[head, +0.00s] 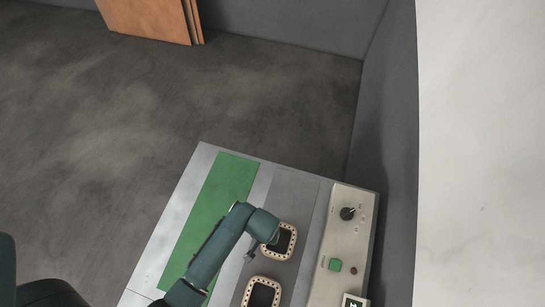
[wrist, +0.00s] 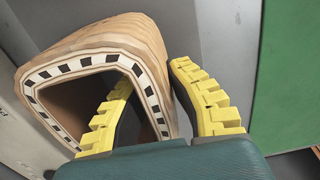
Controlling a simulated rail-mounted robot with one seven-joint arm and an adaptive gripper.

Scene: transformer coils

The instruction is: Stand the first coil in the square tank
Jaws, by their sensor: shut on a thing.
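A coil with a tan wooden-looking body and a pale rim of dark squares fills the left of the wrist view (wrist: 150,45). My gripper (wrist: 155,76) has yellow ridged fingers astride one wall of this coil, one inside its opening and one outside. In the head view my gripper (head: 262,243) is at the upper coil (head: 293,243), partly hidden by my arm. I cannot tell whether that coil touches the bench. A second similar coil (head: 262,279) lies nearer the bottom edge. I cannot make out a square tank in either view.
The bench has a green strip (head: 215,200) on the left and a grey strip (head: 293,192) under the coils. A control panel (head: 345,235) with a knob and green button runs along the right, beside a grey wall. Brown boards (head: 150,18) stand far back.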

